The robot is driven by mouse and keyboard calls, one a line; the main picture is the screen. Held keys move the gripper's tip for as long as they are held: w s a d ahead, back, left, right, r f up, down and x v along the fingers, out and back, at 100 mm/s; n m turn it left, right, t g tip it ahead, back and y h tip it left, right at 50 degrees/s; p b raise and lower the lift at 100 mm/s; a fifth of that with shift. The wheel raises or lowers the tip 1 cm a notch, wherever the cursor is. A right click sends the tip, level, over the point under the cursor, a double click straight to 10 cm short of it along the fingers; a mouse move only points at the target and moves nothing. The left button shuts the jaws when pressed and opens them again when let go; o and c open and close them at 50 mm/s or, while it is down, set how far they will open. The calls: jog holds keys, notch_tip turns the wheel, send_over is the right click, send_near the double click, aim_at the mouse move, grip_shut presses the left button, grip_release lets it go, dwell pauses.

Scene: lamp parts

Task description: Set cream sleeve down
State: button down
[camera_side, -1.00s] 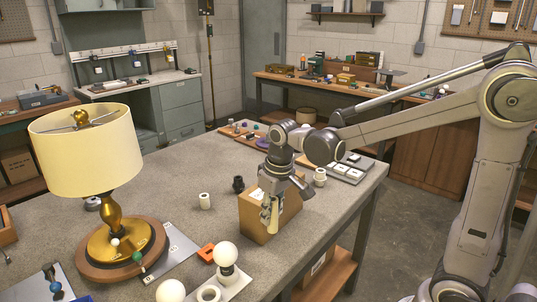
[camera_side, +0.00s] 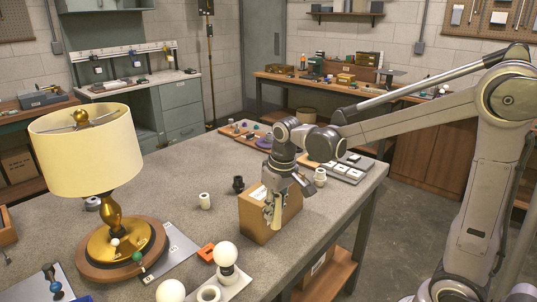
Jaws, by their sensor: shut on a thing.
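The cream sleeve (camera_side: 269,213) is a small pale upright piece held at the fingertips of my gripper (camera_side: 274,201). My gripper points down and is shut on it, partly covering it. Both show in front of a brown cardboard box (camera_side: 256,226) on the grey workbench (camera_side: 180,190). I cannot tell whether the sleeve touches the box or hangs clear of it.
A lamp with a cream shade (camera_side: 88,152) and brass body stands at left. A white bulb (camera_side: 225,254) and an orange part (camera_side: 206,252) are in front. The bench's middle is mostly clear.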

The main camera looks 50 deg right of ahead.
jog(key=s+d+r+m+h, duration=0.1)
jog(key=s+d+m, duration=0.2)
jog(key=d+m, duration=1.1)
jog(key=s+d+m, duration=0.1)
jog(key=s+d, duration=0.3)
jog(key=d, duration=0.6)
jog(key=s+d+m+g, duration=0.1)
jog(key=s+d, duration=0.4)
jog(key=d, duration=0.5)
jog(key=shift+s+d+r+m+g+h, duration=0.15)
jog(key=shift+s+r+m+g+h, duration=0.15)
jog(key=shift+r+m, duration=0.2)
jog(key=shift+w+f, duration=0.1)
jog(key=shift+w, duration=0.05)
jog(key=w+a+f, duration=0.1)
jog(key=w+f, duration=0.1)
jog(key=w, duration=0.1)
jog(key=w+a+f, duration=0.1)
jog(key=w+f, duration=0.1)
jog(key=w, duration=0.2)
jog(key=w+a+f, duration=0.2)
jog(key=w, duration=0.1)
jog(key=shift+w+f, duration=0.3)
jog(key=shift+f, duration=0.1)
jog(key=shift+w+f, duration=0.1)
jog(key=shift+f, duration=1.75)
jog(key=shift+f, duration=0.2)
